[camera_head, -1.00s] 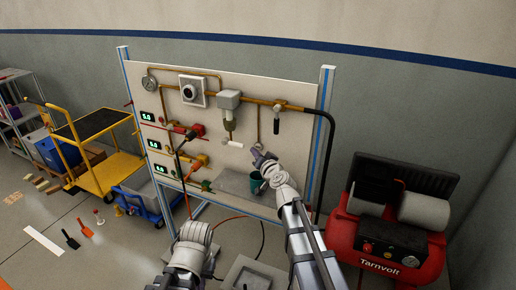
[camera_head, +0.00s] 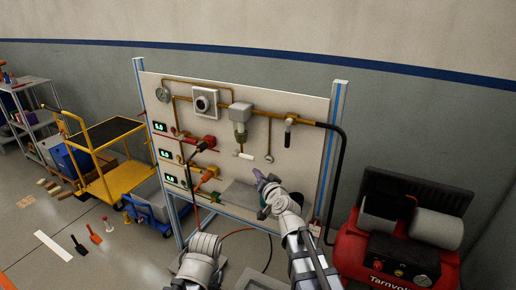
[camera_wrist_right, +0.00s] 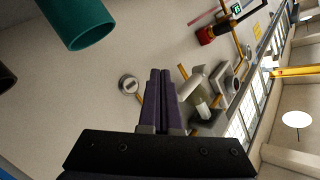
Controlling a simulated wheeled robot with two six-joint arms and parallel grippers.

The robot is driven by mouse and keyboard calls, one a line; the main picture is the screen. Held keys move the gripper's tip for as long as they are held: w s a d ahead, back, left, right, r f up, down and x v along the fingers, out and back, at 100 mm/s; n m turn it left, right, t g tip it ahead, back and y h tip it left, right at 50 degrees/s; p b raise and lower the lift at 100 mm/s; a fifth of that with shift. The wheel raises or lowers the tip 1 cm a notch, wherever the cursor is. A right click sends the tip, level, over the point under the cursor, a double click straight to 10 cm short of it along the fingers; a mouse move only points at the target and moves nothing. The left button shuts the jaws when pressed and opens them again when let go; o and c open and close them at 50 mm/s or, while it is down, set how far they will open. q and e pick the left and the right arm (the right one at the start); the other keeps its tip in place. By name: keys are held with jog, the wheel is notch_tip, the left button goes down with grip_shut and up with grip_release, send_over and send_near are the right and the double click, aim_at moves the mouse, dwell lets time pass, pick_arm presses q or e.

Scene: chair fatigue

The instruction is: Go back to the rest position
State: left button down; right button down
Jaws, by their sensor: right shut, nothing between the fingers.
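My right gripper (camera_head: 260,175) is in front of the lower right part of the test panel (camera_head: 300,150). Its purple fingers (camera_wrist_right: 158,100) are closed together with nothing between them in the right wrist view. A teal cup (camera_wrist_right: 78,22) shows at the upper left of that view, apart from the fingers. In the head view my right wrist mostly hides the cup. Part of a grey jointed arm of mine shows at the bottom, left of the right arm. My left gripper does not show.
The panel carries pipes, a regulator (camera_head: 205,101), a grey filter unit (camera_head: 241,115) and hoses. A red compressor (camera_head: 400,255) stands at the right. A yellow cart (camera_head: 112,183) and a blue trolley (camera_head: 148,207) stand at the left. Small tools lie on the floor there.

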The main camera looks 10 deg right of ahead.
jog(key=s+a+f+n+g+y+p, duration=0.1)
jog(key=s+a+f+n+g+p, duration=0.1)
jog(key=s+a+f+n+g, duration=0.3)
jog(key=s+a+f+n+g+y+p, duration=0.1)
jog(key=s+a+f+n+g+p, duration=0.2)
jog(key=s+a, duration=0.45)
jog(key=s+d+f+g+h+p, duration=0.1)
jog(key=s+d+g+h, duration=0.1)
jog(key=s, duration=0.7)
jog(key=s+d+f+n+g+h+p, duration=0.1)
jog(key=s+g+h, duration=0.3)
jog(key=s, duration=0.5)
jog(key=shift+d+f+g, duration=0.3)
jog(key=shift+d+g, duration=0.45)
jog(key=shift+g, duration=0.45)
